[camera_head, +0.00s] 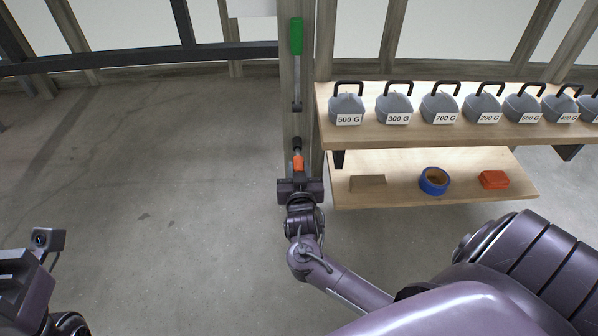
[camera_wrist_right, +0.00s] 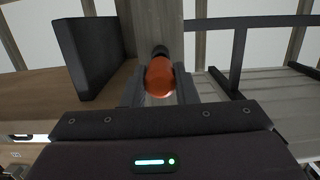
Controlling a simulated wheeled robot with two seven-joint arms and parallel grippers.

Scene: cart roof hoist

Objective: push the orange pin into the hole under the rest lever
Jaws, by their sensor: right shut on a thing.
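The orange pin (camera_head: 297,162) is in front of the wooden post, below the lever with the green handle (camera_head: 297,37). The lever's dark rod hangs down the post. My right gripper (camera_head: 298,172) is shut on the pin. In the right wrist view the orange pin (camera_wrist_right: 159,76) sits between the two fingers and points at the post. A dark part (camera_wrist_right: 160,51) shows just beyond it. The hole is hidden, and I cannot tell whether the pin is inside it. My left gripper (camera_head: 32,262) is partly in view at the lower left, its jaws unclear.
Right of the post, an upper shelf (camera_head: 440,138) holds several grey labelled weights (camera_head: 397,106). The lower shelf (camera_head: 400,194) holds a brown block (camera_head: 367,183), a blue tape roll (camera_head: 434,181) and a red-orange block (camera_head: 494,179). The floor left of the post is clear.

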